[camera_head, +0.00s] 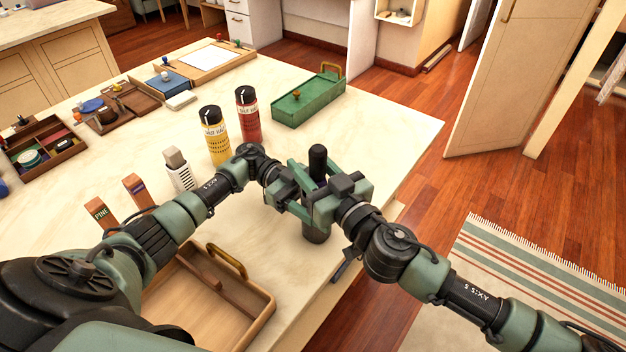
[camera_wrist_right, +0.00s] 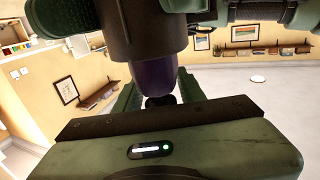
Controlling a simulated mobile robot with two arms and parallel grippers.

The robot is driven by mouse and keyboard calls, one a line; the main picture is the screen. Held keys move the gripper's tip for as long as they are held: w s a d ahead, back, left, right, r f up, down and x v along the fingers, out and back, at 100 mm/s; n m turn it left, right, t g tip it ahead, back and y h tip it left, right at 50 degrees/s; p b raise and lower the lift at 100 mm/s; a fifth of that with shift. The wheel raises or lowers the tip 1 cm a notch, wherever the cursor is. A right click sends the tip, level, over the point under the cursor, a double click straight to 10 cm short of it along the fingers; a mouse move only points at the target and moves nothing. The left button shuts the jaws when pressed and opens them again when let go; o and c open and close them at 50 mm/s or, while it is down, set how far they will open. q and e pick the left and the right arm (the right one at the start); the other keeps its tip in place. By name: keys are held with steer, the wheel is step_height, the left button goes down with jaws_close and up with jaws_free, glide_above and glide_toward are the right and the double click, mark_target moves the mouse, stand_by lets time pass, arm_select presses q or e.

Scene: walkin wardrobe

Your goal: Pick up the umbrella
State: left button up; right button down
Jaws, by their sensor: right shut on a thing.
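The umbrella (camera_head: 318,158) looks like a dark, folded, compact cylinder, held roughly upright near the right edge of the table. Its lower end (camera_head: 315,236) shows below the grippers, and its middle is hidden. My right gripper (camera_head: 313,200) is shut on it. In the right wrist view a dark purple part of the umbrella (camera_wrist_right: 160,76) stands between the green fingers. My left gripper (camera_head: 291,188) is close against the same spot from the left; its jaws are mostly hidden, so whether they grip is unclear. I cannot tell whether the umbrella touches the table.
A wooden tray with a brass handle (camera_head: 262,298) lies below the arms. A yellow bottle (camera_head: 215,140), a red bottle (camera_head: 248,118) and a green box (camera_head: 308,100) stand behind. The table's right strip (camera_head: 385,150) is bare.

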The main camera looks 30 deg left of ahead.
step_height(320, 180, up, 18)
stand_by(0.3)
arm_select(q)
steer(key=o, duration=1.5)
steer(key=a, duration=0.2)
steer(key=w+a, duration=0.1)
steer(key=a, duration=0.4)
steer(key=shift+w+a, duration=0.15)
steer(key=shift+a, duration=0.05)
